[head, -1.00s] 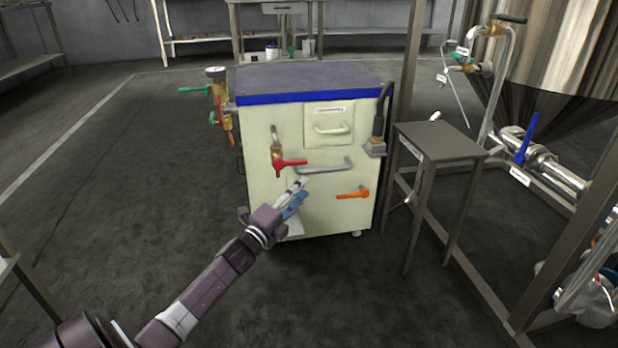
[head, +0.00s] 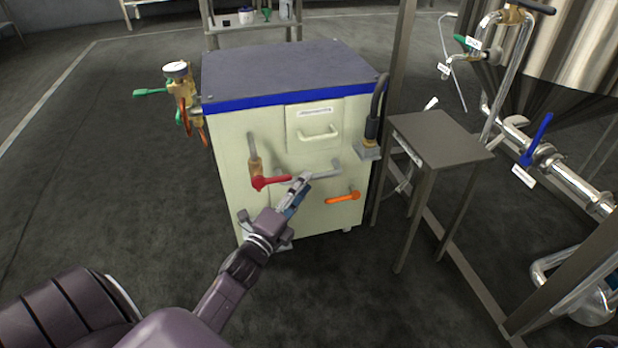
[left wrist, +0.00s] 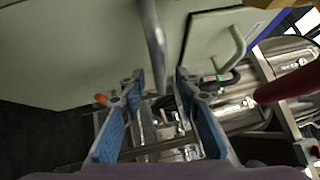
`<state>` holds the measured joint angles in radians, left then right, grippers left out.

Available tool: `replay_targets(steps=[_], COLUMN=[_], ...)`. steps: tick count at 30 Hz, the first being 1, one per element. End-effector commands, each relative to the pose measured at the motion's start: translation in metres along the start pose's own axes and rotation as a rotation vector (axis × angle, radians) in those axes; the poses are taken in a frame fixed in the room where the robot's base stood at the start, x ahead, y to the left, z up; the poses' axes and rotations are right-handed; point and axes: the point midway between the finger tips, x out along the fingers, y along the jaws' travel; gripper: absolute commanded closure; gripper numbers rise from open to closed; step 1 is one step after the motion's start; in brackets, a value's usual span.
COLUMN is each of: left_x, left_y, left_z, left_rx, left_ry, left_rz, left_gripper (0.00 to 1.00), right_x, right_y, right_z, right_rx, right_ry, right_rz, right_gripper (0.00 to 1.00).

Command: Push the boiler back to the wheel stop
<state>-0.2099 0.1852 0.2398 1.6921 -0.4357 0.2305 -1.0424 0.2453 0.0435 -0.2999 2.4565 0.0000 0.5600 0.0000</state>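The boiler (head: 228,155) is a cream cabinet with a dark top and a blue rim, upright on the floor. A grey bar handle (head: 325,171) is on its front, below a small drawer. My left gripper (head: 303,183) is at the left end of this handle. In the left wrist view, the left gripper (left wrist: 158,88) has its blue-padded fingers apart, with the grey handle (left wrist: 155,45) showing between their tips; contact cannot be told. My right gripper is out of view. I cannot see a wheel stop.
A red lever (head: 270,181) and an orange lever (head: 343,198) stick out near the handle. A small metal table (head: 440,132) stands close on the boiler's right, before a steel tank (head: 580,45) with pipes. The floor (head: 110,150) at left is clear.

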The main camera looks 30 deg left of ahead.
Motion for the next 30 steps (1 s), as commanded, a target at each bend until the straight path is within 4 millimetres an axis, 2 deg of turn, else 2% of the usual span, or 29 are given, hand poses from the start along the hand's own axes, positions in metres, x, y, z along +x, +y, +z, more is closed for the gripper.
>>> replay_targets(steps=[3,6,17,25,30], left_x=[0.018,0.028,0.035,0.035,0.035], left_y=[0.002,0.002,0.0,0.0,0.0], left_z=[0.0,0.0,0.0,0.0,0.0], left_rx=[0.0,-0.001,-0.002,-0.001,-0.001], left_ry=[0.001,0.001,0.0,0.0,0.0], left_rz=[-0.002,-0.001,0.001,0.001,0.001], left_gripper=[0.7,0.7,0.7,0.98,1.0], right_x=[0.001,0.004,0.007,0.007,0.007], right_y=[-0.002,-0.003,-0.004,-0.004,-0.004], right_z=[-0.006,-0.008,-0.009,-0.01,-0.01], right_rx=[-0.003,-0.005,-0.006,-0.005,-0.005], right_ry=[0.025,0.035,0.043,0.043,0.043], right_rz=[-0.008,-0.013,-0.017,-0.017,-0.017], right_gripper=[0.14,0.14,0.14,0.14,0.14])
